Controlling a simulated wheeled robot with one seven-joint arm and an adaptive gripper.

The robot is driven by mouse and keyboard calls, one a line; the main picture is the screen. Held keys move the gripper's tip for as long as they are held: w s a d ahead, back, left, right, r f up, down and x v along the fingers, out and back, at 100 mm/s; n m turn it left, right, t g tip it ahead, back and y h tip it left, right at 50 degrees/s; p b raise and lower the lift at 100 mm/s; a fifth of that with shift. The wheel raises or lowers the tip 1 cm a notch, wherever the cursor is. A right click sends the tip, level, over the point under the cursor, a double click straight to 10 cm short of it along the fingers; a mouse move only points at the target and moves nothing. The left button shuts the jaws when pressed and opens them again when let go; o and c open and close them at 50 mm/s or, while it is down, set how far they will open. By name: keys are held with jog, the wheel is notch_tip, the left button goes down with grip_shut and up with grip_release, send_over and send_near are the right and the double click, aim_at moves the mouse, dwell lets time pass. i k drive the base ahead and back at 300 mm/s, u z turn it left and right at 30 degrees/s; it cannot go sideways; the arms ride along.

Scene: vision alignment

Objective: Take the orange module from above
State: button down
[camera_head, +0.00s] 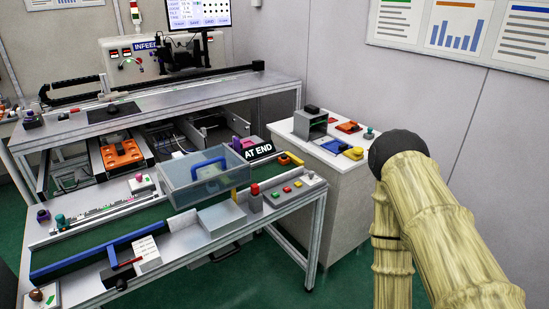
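An orange block (122,153) with dark round marks on top sits on a grey carriage below the rear bench, at the left; its top is uncovered. It is the largest orange thing in view. A smaller red-orange piece (348,127) lies on the white cabinet at the right. I cannot tell for sure which one is the orange module. My arm, in a pale yellow-brown sleeve with a black rounded joint, rises at the right, well away from the orange block. My gripper is not in view.
The front bench (105,269) holds a clear grey bin (207,180) with a blue handle, a red-topped post and a blue bar. The rear bench (222,92) carries a rail and a monitor (198,13). The white cabinet (338,170) holds several small parts. Green floor is open at the lower middle.

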aim_at(284, 160)
jog(key=z, duration=0.35)
jog(key=k, duration=0.45)
jog(key=z, duration=1)
jog(key=k, duration=0.9)
jog(key=z, duration=0.6)
jog(key=i, duration=1.2)
jog(key=u, duration=0.6)
jog(key=i, duration=1.4)
jog(key=u, duration=1.7)
jog(key=i, duration=0.8)
jog(key=u, duration=0.8)
